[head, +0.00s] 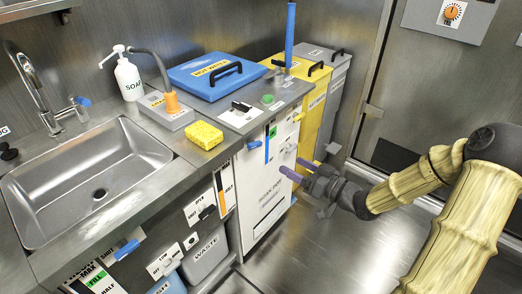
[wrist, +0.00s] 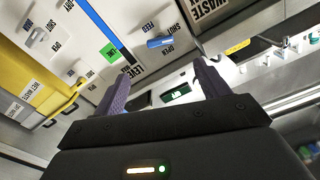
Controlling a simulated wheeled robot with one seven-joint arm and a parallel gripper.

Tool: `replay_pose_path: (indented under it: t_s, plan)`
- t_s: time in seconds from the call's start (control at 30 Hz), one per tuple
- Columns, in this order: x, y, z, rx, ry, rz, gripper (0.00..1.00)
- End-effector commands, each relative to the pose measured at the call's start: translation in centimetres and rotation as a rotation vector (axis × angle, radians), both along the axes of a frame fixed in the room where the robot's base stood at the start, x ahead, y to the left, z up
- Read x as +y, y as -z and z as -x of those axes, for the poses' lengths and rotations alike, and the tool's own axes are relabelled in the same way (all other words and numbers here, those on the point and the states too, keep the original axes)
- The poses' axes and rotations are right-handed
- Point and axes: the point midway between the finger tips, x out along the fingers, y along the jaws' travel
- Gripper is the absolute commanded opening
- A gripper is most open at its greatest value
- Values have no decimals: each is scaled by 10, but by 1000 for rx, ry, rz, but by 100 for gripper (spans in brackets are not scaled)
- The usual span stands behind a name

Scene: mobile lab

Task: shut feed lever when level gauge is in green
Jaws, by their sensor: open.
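The level gauge (wrist: 100,32) is a tall strip on the white cabinet front, with a blue column and a black end. A green mark (wrist: 108,51) sits beside it, close to where the blue ends. In the head view the gauge (head: 267,147) is partly small and unclear. The feed lever (wrist: 161,42) has a blue handle lying sideways, close to the OPEN label; it also shows in the head view (head: 254,145). My gripper (head: 298,168) is open and empty, with purple fingers, in front of the cabinet and apart from the lever. It also shows in the wrist view (wrist: 162,88).
A sink (head: 90,180), soap bottle (head: 129,79) and yellow sponge (head: 205,135) are on the left counter. Another blue lever (head: 127,249) and a waste bin (head: 205,258) are below the counter. The floor at right is clear.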

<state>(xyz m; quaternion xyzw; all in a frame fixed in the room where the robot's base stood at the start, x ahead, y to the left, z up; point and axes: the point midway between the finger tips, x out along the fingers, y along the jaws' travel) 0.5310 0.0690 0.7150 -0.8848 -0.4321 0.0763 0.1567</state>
Motion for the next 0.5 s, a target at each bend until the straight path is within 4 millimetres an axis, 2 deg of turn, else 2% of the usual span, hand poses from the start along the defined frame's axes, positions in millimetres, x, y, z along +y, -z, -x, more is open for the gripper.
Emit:
replay_pose_path:
  t_s: [0.03, 0.5]
  plan:
    - [9, 2, -6, -2, -5, 1, 75]
    - [74, 2, -57, -2, -3, 0, 75]
